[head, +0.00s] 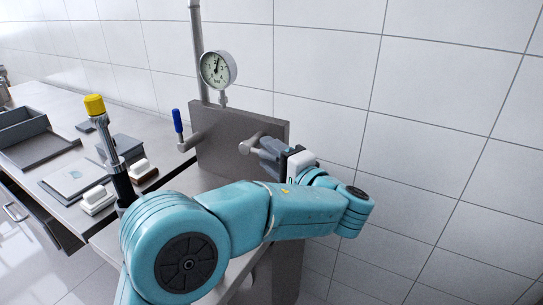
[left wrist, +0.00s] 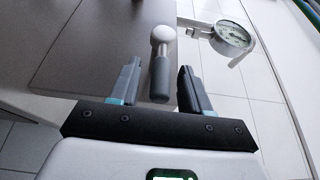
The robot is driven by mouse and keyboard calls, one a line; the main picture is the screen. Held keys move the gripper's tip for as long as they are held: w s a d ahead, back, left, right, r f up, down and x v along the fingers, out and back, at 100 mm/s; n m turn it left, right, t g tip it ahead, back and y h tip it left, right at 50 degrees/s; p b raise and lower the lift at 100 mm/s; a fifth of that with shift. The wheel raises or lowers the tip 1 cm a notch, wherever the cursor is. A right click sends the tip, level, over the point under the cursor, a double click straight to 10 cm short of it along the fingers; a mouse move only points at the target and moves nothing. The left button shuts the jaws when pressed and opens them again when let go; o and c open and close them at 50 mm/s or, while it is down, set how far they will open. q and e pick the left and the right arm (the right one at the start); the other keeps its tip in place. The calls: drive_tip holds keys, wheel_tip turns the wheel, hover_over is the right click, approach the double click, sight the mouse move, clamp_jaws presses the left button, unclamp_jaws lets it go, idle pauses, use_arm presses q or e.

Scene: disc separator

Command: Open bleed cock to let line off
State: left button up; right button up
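A cock with a pale round stem and dark grey handle (left wrist: 160,75) sticks out from the grey-brown plate (left wrist: 95,45). In the head view its round metal stem (head: 252,142) shows near the plate's right side, with the handle mostly hidden by my gripper. My left gripper (left wrist: 157,82) is open, with one finger on each side of the handle and visible gaps between. In the head view the left gripper (head: 268,153) is at the plate's right part. A second cock with a blue handle (head: 178,121) stands upright at the plate's left. My right gripper is not in view.
A round pressure gauge (head: 218,69) sits above the plate, beside a vertical pipe (head: 197,50); it also shows in the left wrist view (left wrist: 231,37). A yellow-topped post (head: 95,105), a grey tray (head: 22,128) and small boxes stand on the bench at left. Tiled wall lies behind.

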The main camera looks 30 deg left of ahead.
use_arm(q)
drive_tip(key=shift+f, duration=0.1)
drive_tip(key=shift+s, duration=0.1)
drive_tip(key=v, duration=1.6)
drive_tip(key=shift+d+p, duration=0.2)
drive_tip(key=shift+p, duration=0.1)
